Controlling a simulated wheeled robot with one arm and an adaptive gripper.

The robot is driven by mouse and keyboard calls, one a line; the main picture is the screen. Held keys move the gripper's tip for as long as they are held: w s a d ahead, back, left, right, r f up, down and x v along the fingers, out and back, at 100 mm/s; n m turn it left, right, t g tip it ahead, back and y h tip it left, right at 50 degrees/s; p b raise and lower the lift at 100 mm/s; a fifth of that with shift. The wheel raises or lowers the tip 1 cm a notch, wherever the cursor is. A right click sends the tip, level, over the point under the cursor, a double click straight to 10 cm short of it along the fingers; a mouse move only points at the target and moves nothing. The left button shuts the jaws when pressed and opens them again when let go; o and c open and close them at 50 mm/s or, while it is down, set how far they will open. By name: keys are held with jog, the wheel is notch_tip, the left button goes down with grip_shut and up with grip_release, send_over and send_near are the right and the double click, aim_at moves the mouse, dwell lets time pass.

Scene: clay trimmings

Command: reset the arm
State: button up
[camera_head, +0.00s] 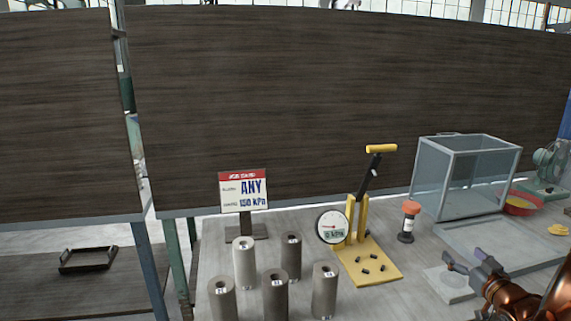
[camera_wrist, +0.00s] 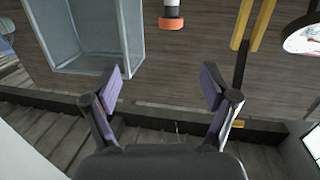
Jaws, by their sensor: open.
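My gripper (camera_head: 468,264) is at the lower right in the head view, over the right part of the table, with my copper-coloured arm behind it. In the wrist view my gripper (camera_wrist: 165,88) has its two purple-padded fingers spread apart, with nothing between them. The wrist picture appears upside down relative to the head view. The glass box, the orange-capped tool and the yellow press all lie beyond the fingertips and apart from them.
Several grey clay cylinders (camera_head: 275,292) stand at the table's front. A job card (camera_head: 244,190), a yellow press (camera_head: 385,268) with a gauge (camera_head: 332,227), an orange-capped tool (camera_head: 408,222) and a glass box (camera_head: 465,180) stand behind. A dark tray (camera_head: 87,260) lies at left.

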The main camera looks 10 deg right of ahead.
jog(key=s+a+g+p, duration=0.1)
jog(key=s+a+g, duration=0.1)
jog(key=a+g, duration=0.35)
jog(key=s+a+g+p, duration=0.2)
jog(key=s+a+g, duration=0.1)
jog(key=a, duration=0.6)
jog(key=s+a+g+p, duration=0.1)
jog(key=s+a+g, duration=0.1)
jog(key=a+g, duration=0.35)
jog(key=s+a+r+n+g+y+p, duration=0.1)
jog(key=s+a+r+n+g+y, duration=0.1)
jog(key=s+a, duration=1.9)
jog(key=g+y, duration=0.1)
jog(key=g, duration=0.1)
jog(key=shift+a+r+g+y+p, duration=0.25)
jog(key=shift+a+g+y+p, duration=0.05)
jog(key=shift+a+p, duration=0.1)
